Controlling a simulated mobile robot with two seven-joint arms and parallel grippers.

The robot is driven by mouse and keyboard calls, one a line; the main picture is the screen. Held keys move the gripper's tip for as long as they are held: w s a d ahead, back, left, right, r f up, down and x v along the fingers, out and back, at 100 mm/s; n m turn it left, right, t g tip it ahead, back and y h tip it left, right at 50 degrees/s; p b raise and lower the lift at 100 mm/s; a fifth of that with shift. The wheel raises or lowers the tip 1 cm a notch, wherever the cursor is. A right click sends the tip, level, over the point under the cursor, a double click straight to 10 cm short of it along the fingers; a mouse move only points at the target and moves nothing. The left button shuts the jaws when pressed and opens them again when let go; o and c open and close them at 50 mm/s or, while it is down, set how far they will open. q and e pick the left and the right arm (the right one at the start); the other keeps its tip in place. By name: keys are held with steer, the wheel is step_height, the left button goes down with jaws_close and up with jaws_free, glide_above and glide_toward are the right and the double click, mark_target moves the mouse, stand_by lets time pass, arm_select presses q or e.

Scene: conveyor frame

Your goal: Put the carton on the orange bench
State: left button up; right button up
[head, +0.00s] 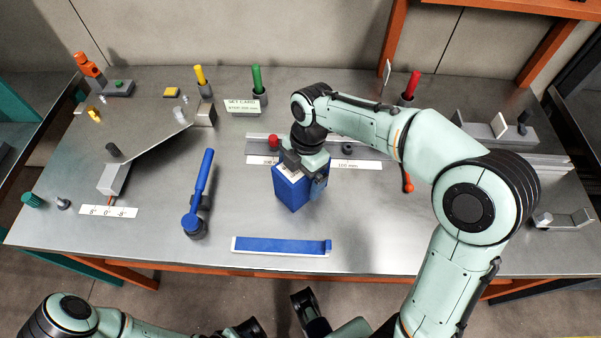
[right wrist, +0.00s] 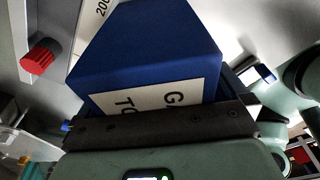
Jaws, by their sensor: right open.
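The blue carton (head: 292,192) is near the middle of the grey metal top of the orange-framed bench (head: 365,225). It looks upright and appears to rest on the top. In the right wrist view the carton (right wrist: 150,45) fills the upper middle, with a white lettered label facing the gripper. My right gripper (head: 305,170) is open, right at the top of the carton; I cannot tell whether its fingers touch the sides. My left gripper (head: 310,312) is low in front of the bench, partly cut off, and its jaws are unclear.
A blue-handled lever (head: 200,185) stands left of the carton, and a long blue bar (head: 282,246) lies in front of it. A rail with a red knob (head: 273,141) runs just behind it. Coloured posts stand along the back.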

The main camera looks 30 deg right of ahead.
steer(key=r+p, duration=0.1)
steer(key=r, duration=0.3)
steer(key=d+r+p, duration=0.1)
steer(key=r, duration=0.7)
steer(key=shift+w+d+r+p, duration=0.15)
steer(key=shift+w+d+p, duration=0.05)
steer(key=shift+d+p, duration=0.2)
